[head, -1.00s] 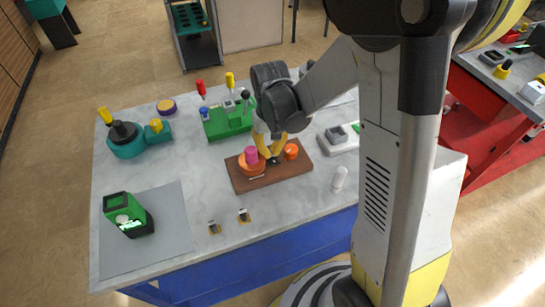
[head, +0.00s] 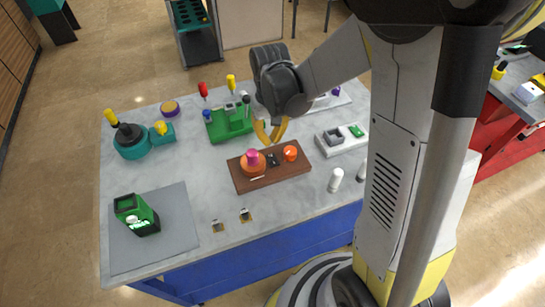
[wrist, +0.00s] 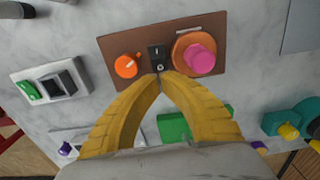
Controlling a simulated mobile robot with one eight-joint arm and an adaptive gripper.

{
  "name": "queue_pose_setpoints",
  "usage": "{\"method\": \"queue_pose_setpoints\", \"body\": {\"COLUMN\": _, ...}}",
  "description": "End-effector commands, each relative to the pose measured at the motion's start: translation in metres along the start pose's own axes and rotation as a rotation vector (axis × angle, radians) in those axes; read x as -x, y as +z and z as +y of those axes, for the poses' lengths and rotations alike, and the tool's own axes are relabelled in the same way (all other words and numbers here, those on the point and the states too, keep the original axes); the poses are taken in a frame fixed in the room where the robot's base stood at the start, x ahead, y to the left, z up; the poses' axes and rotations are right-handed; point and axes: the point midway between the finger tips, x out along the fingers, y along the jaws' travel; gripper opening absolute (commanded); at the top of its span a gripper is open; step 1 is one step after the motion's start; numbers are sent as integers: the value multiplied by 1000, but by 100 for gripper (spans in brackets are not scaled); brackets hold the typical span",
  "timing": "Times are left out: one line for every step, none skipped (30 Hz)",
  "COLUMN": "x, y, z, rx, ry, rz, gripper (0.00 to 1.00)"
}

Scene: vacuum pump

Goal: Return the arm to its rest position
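My gripper (head: 270,142) hangs above the table behind the brown control board (head: 290,175). Its yellow fingers meet at the tips in the wrist view (wrist: 163,74), with nothing seen between them. The board carries an orange knob (head: 290,153), a black rocker switch (wrist: 157,57) and a pink button on an orange base (head: 253,160). In the wrist view the fingertips overlap the edge of the switch, but in the head view they look raised clear of the board. My arm is bent, reaching out over the table.
A green rack with screwdrivers (head: 230,123) stands behind the board. A teal pump (head: 132,143) is at the left, with a green-and-black device (head: 136,215) on a grey mat (head: 180,225). A light tray (head: 340,143) and white cylinder (head: 335,180) are at the right.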

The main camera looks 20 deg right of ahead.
Motion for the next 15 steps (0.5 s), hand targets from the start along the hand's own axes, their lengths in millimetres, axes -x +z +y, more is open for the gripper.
{"method": "queue_pose_setpoints", "body": {"x": 0, "y": 0, "z": 0, "rx": 0, "ry": 0, "rz": 0, "gripper": 0}}
{"method": "queue_pose_setpoints", "body": {"x": 0, "y": 0, "z": 0, "rx": 0, "ry": 0, "rz": 0, "gripper": 0}}
{"method": "queue_pose_setpoints", "body": {"x": 0, "y": 0, "z": 0, "rx": 0, "ry": 0, "rz": 0, "gripper": 0}}
{"method": "queue_pose_setpoints", "body": {"x": 0, "y": 0, "z": 0, "rx": 0, "ry": 0, "rz": 0, "gripper": 0}}
{"method": "queue_pose_setpoints", "body": {"x": 0, "y": 0, "z": 0, "rx": 0, "ry": 0, "rz": 0, "gripper": 0}}
{"method": "queue_pose_setpoints", "body": {"x": 0, "y": 0, "z": 0, "rx": 0, "ry": 0, "rz": 0, "gripper": 0}}
{"method": "queue_pose_setpoints", "body": {"x": 0, "y": 0, "z": 0, "rx": 0, "ry": 0, "rz": 0, "gripper": 0}}
{"method": "queue_pose_setpoints", "body": {"x": 0, "y": 0, "z": 0, "rx": 0, "ry": 0, "rz": 0, "gripper": 0}}
{"method": "queue_pose_setpoints", "body": {"x": 0, "y": 0, "z": 0, "rx": 0, "ry": 0, "rz": 0, "gripper": 0}}
{"method": "queue_pose_setpoints", "body": {"x": 0, "y": 0, "z": 0, "rx": 0, "ry": 0, "rz": 2, "gripper": 0}}
{"method": "queue_pose_setpoints", "body": {"x": 1, "y": 1, "z": 0, "rx": 0, "ry": 0, "rz": 5, "gripper": 0}}
{"method": "queue_pose_setpoints", "body": {"x": 3, "y": 2, "z": 0, "rx": 0, "ry": 0, "rz": 12, "gripper": 0}}
{"method": "queue_pose_setpoints", "body": {"x": 6, "y": 4, "z": 0, "rx": 0, "ry": 0, "rz": 20, "gripper": 0}}
{"method": "queue_pose_setpoints", "body": {"x": 9, "y": 5, "z": 0, "rx": 0, "ry": 0, "rz": 32, "gripper": 0}}
{"method": "queue_pose_setpoints", "body": {"x": 15, "y": 8, "z": 0, "rx": 0, "ry": 0, "rz": 52, "gripper": 0}}
